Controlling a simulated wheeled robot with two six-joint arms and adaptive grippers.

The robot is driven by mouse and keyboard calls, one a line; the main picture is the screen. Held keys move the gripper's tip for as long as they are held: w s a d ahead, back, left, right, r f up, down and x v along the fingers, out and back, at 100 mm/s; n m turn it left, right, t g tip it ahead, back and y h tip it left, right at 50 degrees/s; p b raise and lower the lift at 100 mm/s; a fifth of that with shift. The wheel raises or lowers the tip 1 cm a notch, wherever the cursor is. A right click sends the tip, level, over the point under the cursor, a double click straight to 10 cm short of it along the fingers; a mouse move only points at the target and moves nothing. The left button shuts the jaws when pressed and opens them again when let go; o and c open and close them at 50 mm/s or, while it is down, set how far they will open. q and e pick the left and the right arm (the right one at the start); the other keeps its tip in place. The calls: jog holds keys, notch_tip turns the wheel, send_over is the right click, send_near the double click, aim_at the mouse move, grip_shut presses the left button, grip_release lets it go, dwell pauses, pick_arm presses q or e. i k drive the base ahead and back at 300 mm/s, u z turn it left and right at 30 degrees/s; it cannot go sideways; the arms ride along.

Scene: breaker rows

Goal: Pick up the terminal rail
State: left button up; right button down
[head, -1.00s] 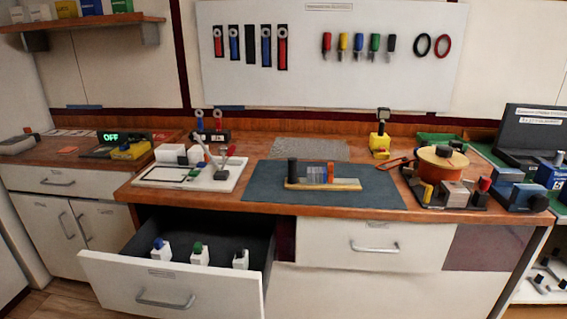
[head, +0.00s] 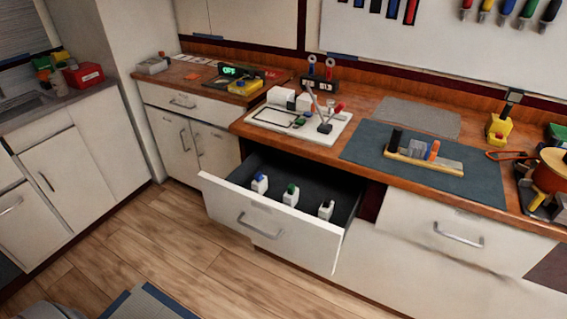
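On the dark blue-grey mat (head: 470,181) on the workbench lies a light wooden strip (head: 424,162) carrying a black block (head: 395,141), grey modules (head: 417,149) and an orange block (head: 433,151). It looks like the terminal rail, though I see no label on it. It lies flat, slightly tilted across the picture, with nothing touching it from above. Neither of my grippers is in view.
A white board (head: 299,125) with parts sits left of the mat. A yellow-based tool (head: 498,130) stands to its right. The wooden floor (head: 170,245) is clear at centre left.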

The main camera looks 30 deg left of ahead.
aim_at(426, 149)
jog(key=z, duration=0.65)
jog(key=k, duration=0.65)
jog(key=z, duration=1.1)
jog(key=i, duration=2)
jog(key=u, duration=0.75)
